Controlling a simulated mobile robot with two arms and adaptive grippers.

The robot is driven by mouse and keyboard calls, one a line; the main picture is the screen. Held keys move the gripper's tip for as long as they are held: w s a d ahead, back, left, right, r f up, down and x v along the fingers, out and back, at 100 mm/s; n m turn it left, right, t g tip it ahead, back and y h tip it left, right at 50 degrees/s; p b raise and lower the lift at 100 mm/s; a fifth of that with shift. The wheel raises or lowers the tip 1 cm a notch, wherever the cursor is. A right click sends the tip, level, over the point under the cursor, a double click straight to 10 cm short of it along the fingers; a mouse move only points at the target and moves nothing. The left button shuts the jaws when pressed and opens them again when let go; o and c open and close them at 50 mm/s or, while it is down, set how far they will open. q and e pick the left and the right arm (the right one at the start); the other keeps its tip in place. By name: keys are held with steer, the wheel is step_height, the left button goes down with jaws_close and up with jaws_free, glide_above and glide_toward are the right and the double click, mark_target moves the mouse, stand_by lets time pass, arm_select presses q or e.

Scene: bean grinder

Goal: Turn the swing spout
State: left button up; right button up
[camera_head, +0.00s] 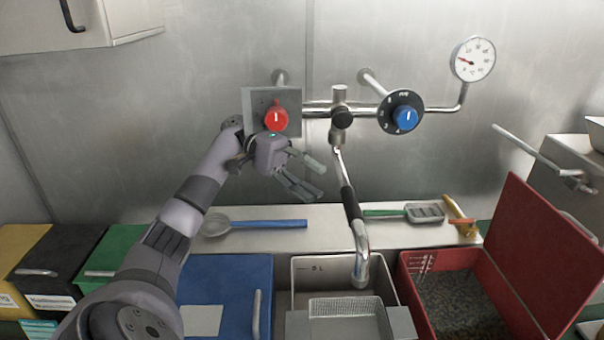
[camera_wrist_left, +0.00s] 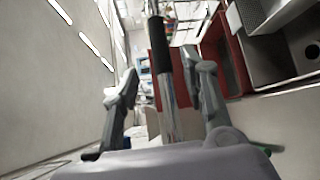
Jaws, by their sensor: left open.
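The swing spout is a chrome pipe with a black sleeve (camera_head: 350,203). It hangs down from the wall mixer pipe (camera_head: 340,100) and ends over a metal basin (camera_head: 305,270). My left gripper (camera_head: 312,181) is open and empty, just left of the spout's upper part, with its fingers pointing right toward it. In the left wrist view, the spout's black sleeve (camera_wrist_left: 160,45) shows between the two fingers of my gripper (camera_wrist_left: 166,75), seemingly beyond their tips. No touch is visible. My right gripper is in neither view.
A red knob (camera_head: 276,118) is just behind my left wrist, and a blue knob (camera_head: 406,117) is right of the spout. A gauge (camera_head: 473,59) stands upper right. A red box (camera_head: 490,280) with a raised lid is right of the basin. Utensils lie on the ledge.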

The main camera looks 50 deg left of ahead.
arm_select(q)
steer(key=shift+a+r, duration=0.1)
steer(key=shift+a, duration=1)
